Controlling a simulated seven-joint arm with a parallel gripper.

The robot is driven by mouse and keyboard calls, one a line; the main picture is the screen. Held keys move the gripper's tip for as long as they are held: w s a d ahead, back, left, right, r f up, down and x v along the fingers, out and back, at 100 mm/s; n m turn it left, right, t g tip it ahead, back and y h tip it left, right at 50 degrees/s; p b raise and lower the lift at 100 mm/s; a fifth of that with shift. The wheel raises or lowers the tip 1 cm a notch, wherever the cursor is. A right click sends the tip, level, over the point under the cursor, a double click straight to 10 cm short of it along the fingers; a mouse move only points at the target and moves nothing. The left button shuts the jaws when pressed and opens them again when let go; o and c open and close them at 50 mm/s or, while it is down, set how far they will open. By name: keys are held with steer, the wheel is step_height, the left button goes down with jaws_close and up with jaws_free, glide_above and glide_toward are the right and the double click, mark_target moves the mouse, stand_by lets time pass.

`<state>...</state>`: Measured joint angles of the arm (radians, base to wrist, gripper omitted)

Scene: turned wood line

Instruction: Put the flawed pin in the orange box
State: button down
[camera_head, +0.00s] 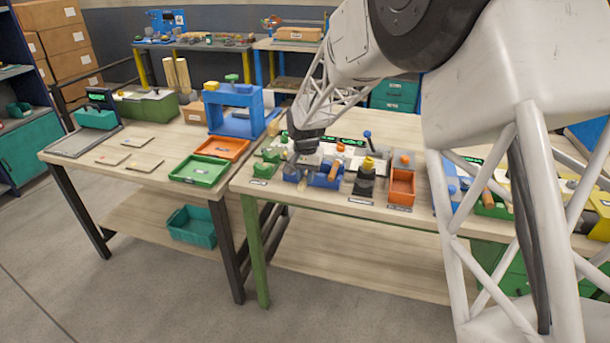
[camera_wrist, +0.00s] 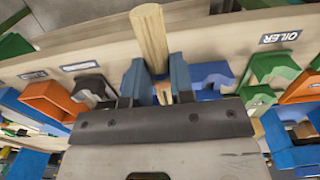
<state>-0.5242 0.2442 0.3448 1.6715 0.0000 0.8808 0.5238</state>
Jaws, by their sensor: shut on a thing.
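My gripper (camera_wrist: 158,80) is shut on a pale turned wooden pin (camera_wrist: 150,38). The pin's long end sticks out past the fingers toward the bench's front edge; any flaw on it is not visible here. In the head view my gripper (camera_head: 306,163) is low over the right bench, by a blue fixture (camera_head: 328,176). I cannot tell whether the pin touches that fixture. The orange box (camera_head: 402,188) stands on the same bench, to the right beyond a black stand. It also shows at the left in the wrist view (camera_wrist: 50,100).
The black stand (camera_head: 367,180) with a yellow top stands between my gripper and the orange box. A green fixture (camera_head: 264,168) is left of the gripper. On the left table are an orange tray (camera_head: 240,149), a green tray (camera_head: 200,180) and a blue frame (camera_head: 233,130).

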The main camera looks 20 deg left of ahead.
steer(key=shift+d, duration=0.1)
stand_by(0.4)
steer(key=w+d+r, duration=0.1)
steer(key=w+d, duration=0.3)
steer(key=d, duration=0.5)
steer(key=w+d+r, duration=0.1)
steer(key=w+d, duration=0.4)
steer(key=d, duration=0.5)
steer(key=w+d, duration=0.5)
steer(key=d, duration=0.5)
steer(key=shift+d+r, duration=0.25)
steer(key=shift+r, duration=0.15)
steer(key=shift+f, duration=0.15)
steer(key=shift+f, duration=2.85)
steer(key=c, duration=0.9)
jaws_free()
